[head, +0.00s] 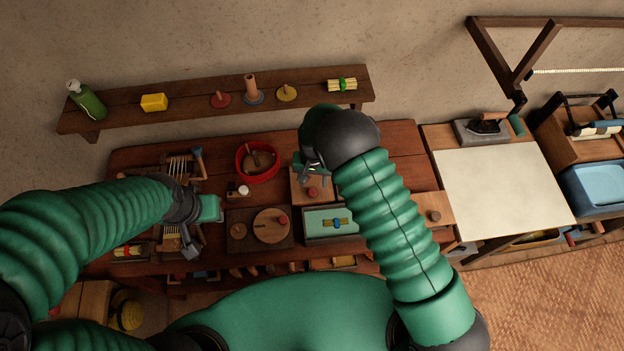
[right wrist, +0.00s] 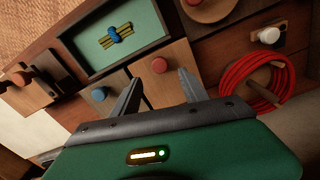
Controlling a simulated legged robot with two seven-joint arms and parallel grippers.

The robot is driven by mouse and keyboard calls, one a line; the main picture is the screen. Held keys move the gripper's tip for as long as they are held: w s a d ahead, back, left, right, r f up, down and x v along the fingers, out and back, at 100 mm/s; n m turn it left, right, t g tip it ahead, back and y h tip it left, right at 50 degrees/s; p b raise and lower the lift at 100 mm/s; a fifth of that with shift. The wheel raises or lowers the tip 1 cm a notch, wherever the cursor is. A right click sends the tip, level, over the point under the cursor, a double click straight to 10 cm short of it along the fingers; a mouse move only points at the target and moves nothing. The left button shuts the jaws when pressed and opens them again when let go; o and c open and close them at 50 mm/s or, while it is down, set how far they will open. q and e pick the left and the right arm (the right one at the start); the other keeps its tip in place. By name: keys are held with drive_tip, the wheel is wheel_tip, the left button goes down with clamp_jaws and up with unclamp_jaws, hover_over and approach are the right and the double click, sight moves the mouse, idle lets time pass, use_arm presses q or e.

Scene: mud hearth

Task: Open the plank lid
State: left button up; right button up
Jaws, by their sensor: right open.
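A square wooden plank with a red knob (head: 313,192) lies on the table just behind a green-lined tray; I take it as the plank lid. In the right wrist view, that plank (right wrist: 172,88) is flat, its red knob just beyond my fingertips. My right gripper (head: 309,170) is open and empty above the plank's far side; in the wrist view its spread fingers (right wrist: 158,80) point toward the knob. My right forearm hides part of the table. A plank with a blue knob (right wrist: 98,94) lies beside it. My left gripper (head: 196,240) hangs over the table's left part, its jaws unclear.
The green-lined tray (head: 318,234) holds a tied yellow bundle (head: 335,223). A round lid (head: 268,238) lies left of it, and a red bowl (head: 243,166) behind. A plank with a knob (head: 436,203) is at the right. A shelf (head: 200,104) runs along the wall.

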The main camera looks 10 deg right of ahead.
use_arm(q)
drive_tip(key=w+p+v, duration=0.1)
drive_tip(key=p+v, duration=0.7)
drive_tip(key=shift+w+r, duration=0.3)
drive_tip(key=shift+w, duration=0.4)
use_arm(e)
wheel_tip(320, 180, up, 13)
drive_tip(key=shift+w+f, duration=0.15)
use_arm(q)
drive_tip(key=shift+f, duration=0.1)
drive_tip(key=shift+f, duration=0.1)
drive_tip(key=b+x, duration=0.3)
drive_tip(key=s+b+x, duration=0.1)
drive_tip(key=b+x, duration=0.1)
drive_tip(key=b, duration=0.1)
drive_tip(key=shift+f, duration=0.5)
use_arm(e)
wheel_tip(320, 180, up, 17)
drive_tip(key=shift+f, duration=0.15)
drive_tip(key=shift+f, duration=0.1)
